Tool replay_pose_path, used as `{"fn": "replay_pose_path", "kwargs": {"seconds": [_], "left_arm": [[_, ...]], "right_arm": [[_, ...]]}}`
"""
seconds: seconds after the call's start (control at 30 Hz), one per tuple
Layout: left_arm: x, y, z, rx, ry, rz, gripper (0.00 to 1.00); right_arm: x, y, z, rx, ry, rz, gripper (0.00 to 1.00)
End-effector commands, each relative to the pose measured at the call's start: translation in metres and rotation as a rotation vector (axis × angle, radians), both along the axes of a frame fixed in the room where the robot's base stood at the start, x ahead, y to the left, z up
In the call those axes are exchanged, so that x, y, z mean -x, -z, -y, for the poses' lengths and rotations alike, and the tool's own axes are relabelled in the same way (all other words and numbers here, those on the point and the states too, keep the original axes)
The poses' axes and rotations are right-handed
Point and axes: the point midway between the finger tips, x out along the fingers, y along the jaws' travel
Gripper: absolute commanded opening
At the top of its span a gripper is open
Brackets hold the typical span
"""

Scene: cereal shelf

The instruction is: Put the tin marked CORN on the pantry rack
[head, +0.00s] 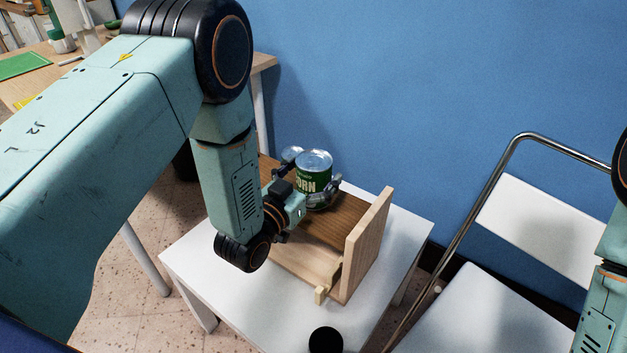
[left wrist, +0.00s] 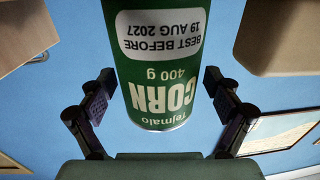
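The tin marked CORN (head: 314,184) is green with a silver lid. It is upright over the dark brown upper board of the wooden pantry rack (head: 368,243) and seems to stand on it. My left gripper (head: 313,170) is open, with one finger on each side of the tin. In the left wrist view the tin (left wrist: 160,70) appears upside down between the two fingers, with a narrow blue gap showing at each side. The left gripper's fingers also show there (left wrist: 160,100). My right gripper is out of view.
The rack stands on a white table (head: 205,262), its end panel rising right of the tin. A black round object (head: 326,340) is at the table's front. A white folding chair (head: 490,310) stands at right, a blue wall (head: 420,80) behind. A wooden desk (head: 25,85) is back left.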

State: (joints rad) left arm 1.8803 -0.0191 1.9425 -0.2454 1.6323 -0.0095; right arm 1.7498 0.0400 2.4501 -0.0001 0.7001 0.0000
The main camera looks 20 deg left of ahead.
Motion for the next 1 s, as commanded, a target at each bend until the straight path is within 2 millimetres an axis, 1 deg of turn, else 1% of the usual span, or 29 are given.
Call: {"fn": "replay_pose_path", "kwargs": {"seconds": [0.03,0.07,0.8,0.83,0.9,1.0], "left_arm": [[0.0001,0.0001,0.0001,0.0,0.0,0.0,0.82],[0.0001,0.0001,0.0001,0.0,0.0,0.0,0.79],[0.0005,0.0008,-0.0002,-0.001,0.0,-0.002,0.16],[-0.0001,-0.0005,-0.0003,0.001,0.0,0.002,0.15],[-0.0001,-0.0004,-0.0003,0.001,0.0,0.002,0.08],[-0.0001,-0.0005,-0.0003,0.001,0.0,0.002,0.08]], "right_arm": [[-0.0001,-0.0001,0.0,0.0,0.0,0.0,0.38],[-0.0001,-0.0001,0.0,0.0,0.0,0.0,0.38],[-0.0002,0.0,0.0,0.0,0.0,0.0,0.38],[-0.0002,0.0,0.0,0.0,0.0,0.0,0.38],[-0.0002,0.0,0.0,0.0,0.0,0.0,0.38],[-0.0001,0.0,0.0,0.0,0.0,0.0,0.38]]}}
